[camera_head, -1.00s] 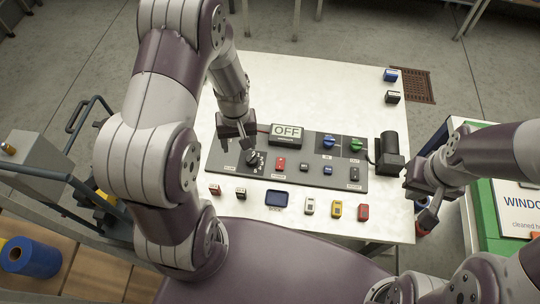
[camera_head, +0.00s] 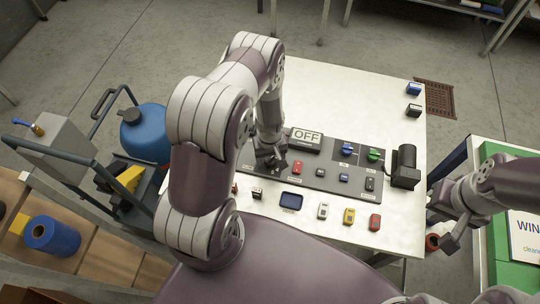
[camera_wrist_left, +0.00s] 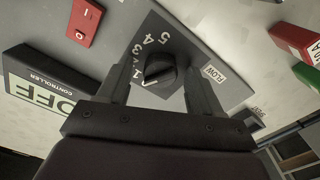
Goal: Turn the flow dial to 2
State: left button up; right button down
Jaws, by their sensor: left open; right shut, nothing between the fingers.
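The flow dial (camera_wrist_left: 160,70) is a round black knob on the grey control panel (camera_wrist_left: 190,45), beside a FLOW label. The numbers 5, 4 and 3 read clearly around it; the lower ones are partly hard to read. A pale mark on the knob faces the low-number end. My left gripper (camera_wrist_left: 160,80) is open, with one finger on each side of the knob; whether they touch it I cannot tell. In the head view my left gripper (camera_head: 268,160) covers the dial. My right gripper (camera_head: 442,217) is shut and empty, right of the table.
The controller display (camera_head: 306,139) reads OFF. A red switch (camera_head: 297,167), a blue knob (camera_head: 347,149) and a green knob (camera_head: 373,154) sit on the same panel. Several small blocks line the table's front. A black cylinder (camera_head: 404,166) stands at the panel's right end.

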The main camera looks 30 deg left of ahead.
pick_arm(q)
jog(key=c, duration=1.1)
jog(key=shift+o, duration=0.2)
jog(key=shift+m+b, duration=0.5)
jog(key=shift+m, duration=0.8)
jog(key=shift+m+b, duration=0.35)
jog(key=shift+m, duration=1.15)
jog(key=o, duration=1.1)
jog(key=shift+c, duration=0.2)
